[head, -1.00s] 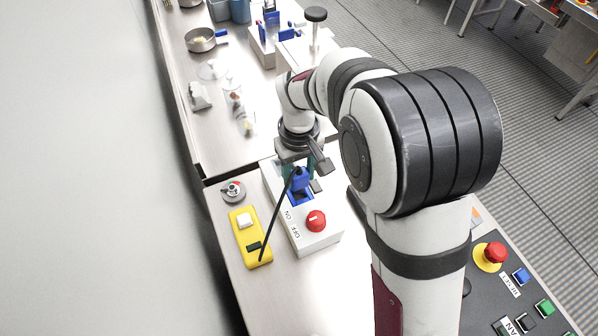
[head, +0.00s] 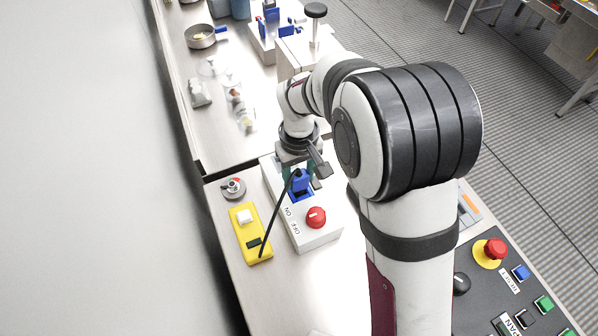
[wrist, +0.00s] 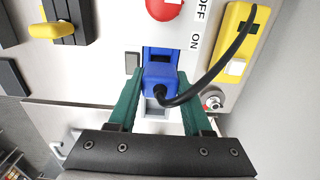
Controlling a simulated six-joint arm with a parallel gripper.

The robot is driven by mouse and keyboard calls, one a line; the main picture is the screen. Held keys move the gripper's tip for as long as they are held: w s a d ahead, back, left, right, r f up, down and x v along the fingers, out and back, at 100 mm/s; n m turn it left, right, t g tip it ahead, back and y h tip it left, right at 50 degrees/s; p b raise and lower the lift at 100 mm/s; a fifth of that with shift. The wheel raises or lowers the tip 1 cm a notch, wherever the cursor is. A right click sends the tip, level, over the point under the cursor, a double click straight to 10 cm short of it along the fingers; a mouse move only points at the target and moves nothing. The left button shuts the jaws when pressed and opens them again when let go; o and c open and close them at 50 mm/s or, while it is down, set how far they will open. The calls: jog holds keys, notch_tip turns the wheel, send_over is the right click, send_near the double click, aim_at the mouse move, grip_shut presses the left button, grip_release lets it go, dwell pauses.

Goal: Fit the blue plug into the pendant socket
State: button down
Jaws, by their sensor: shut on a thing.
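The blue plug (head: 300,180) is between the green fingers of my gripper (head: 299,172), which is shut on it. In the wrist view the plug (wrist: 160,80) sits between the fingertips (wrist: 160,88), with a black cable leaving its near end. The blue socket (wrist: 161,58) on the white box (head: 316,240) shows just beyond the plug, and the plug overlaps it in this view. In the head view the plug is over the socket (head: 301,196). I cannot tell whether the plug is seated, as its front end is hidden.
The cable runs to a yellow pendant (head: 249,236) with a white button, left of the box. A red knob (head: 316,217) with ON and OFF labels is close to the socket. A round metal piece (head: 233,188) stands behind the pendant. A pan (head: 201,37) is far back.

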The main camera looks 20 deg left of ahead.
aim_at(299, 175)
jog(key=shift+f, duration=0.5)
jog(key=shift+c, duration=1.3)
grip_release()
jog(key=shift+f, duration=0.1)
notch_tip(299, 175, up, 16)
jog(key=shift+f, duration=0.1)
jog(key=s+d+r+m+y, duration=0.1)
jog(key=s+d+m, duration=0.35)
jog(key=d, duration=0.35)
jog(key=s+d+r+m, duration=0.1)
jog(key=s+d+m, duration=0.35)
jog(key=d, duration=0.35)
jog(key=s+d+f+m, duration=0.2)
jog(key=s, duration=0.3)
jog(key=s+d+f+m, duration=0.2)
jog(key=s+m, duration=0.1)
jog(key=s, duration=0.2)
jog(key=shift+s+d+f+m+y, duration=0.25)
jog(key=shift+s+d+m+y, duration=0.05)
jog(key=shift+s+y, duration=0.1)
